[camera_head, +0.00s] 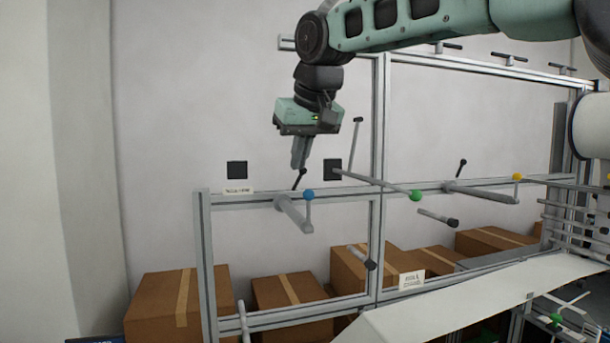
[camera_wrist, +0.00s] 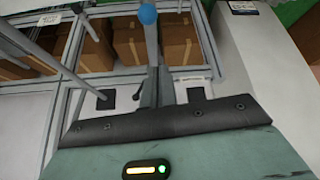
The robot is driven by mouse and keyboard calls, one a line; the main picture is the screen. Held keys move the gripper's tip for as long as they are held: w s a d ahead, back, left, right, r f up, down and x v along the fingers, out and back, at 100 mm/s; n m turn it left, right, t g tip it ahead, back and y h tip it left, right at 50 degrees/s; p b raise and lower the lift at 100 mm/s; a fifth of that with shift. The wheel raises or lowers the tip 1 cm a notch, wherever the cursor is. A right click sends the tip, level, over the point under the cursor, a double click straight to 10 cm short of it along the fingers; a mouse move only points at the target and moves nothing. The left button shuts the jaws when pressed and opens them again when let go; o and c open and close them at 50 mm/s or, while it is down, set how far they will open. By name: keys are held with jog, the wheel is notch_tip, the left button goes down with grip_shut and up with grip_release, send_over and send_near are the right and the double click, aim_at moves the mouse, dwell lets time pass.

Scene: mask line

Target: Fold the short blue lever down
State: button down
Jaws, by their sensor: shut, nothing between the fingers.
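The short blue lever shows in the head view as a blue ball (camera_head: 309,195) on a thin, upright grey stem. The stem rises beside a grey cylinder (camera_head: 294,213) that sticks out from the frame's middle rail. My gripper (camera_head: 299,166) points down with its fingers together and empty. In the head view its tips are above and slightly left of the blue ball, with a visible gap. In the wrist view the blue ball (camera_wrist: 148,14) is at the top centre, beyond my gripper's fingers (camera_wrist: 155,80). The lower stem is partly hidden there.
A longer lever with a green ball (camera_head: 415,195) and one with a yellow ball (camera_head: 517,177) are to the right. A short black-tipped handle (camera_head: 299,179) stands close to my fingertips. Cardboard boxes (camera_head: 290,289) lie behind the aluminium frame (camera_head: 205,260).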

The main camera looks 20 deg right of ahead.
aim_at(309, 211)
jog(key=p+x, duration=0.1)
jog(key=x, duration=0.2)
jog(key=shift+w+f, duration=0.15)
jog(key=shift+f, duration=0.05)
jog(key=shift+s+f, duration=0.2)
jog(key=shift+s, duration=0.05)
jog(key=shift+s+d+f+p, duration=0.15)
jog(key=shift+s+p, duration=0.35)
jog(key=shift+s, duration=0.65)
jog(key=shift+s+d+f, duration=0.1)
jog(key=shift+s+f, duration=0.1)
jog(key=shift+s, duration=0.25)
jog(key=shift+f, duration=0.15)
